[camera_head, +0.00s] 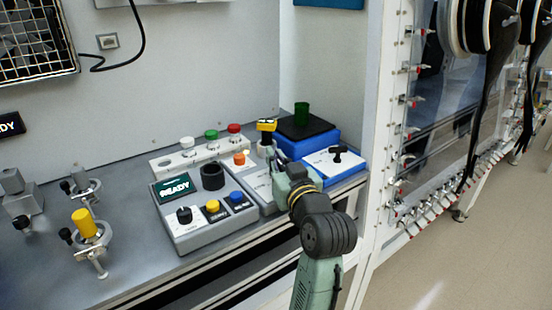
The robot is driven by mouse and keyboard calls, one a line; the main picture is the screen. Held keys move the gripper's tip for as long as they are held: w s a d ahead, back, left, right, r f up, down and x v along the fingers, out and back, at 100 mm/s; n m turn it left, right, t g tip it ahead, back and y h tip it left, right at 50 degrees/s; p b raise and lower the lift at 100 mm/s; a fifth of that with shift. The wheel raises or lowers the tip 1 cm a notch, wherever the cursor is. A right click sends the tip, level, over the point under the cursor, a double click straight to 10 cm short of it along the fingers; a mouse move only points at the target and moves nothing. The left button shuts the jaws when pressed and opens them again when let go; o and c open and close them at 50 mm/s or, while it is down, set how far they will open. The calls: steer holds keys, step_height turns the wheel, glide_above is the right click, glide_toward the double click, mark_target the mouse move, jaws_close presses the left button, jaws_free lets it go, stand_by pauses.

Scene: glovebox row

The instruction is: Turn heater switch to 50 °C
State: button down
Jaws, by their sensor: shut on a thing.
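The heater (294,153) is a blue unit with a black top plate and a white front panel, at the back right of the bench. Its black switch knob (337,151) stands on the white panel; the dial markings are too small to read. A green beaker (302,112) stands on the black plate. My gripper (272,158) is left of the heater's panel, apart from the knob. It is shut on a small pale piece with a yellow-and-black top (266,126); its fingertips are partly hidden by the gripper body.
A grey console (200,239) with a READY screen, black knob and buttons lies left of my gripper. Behind it is a white rack (187,160) with coloured caps. A yellow-topped valve (85,225) stands at left. A white frame post (366,200) borders the bench at right.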

steer(key=c, duration=1.7)
jaws_free()
step_height(320, 180, up, 10)
steer(key=shift+r, duration=0.1)
steer(key=shift+c, duration=0.3)
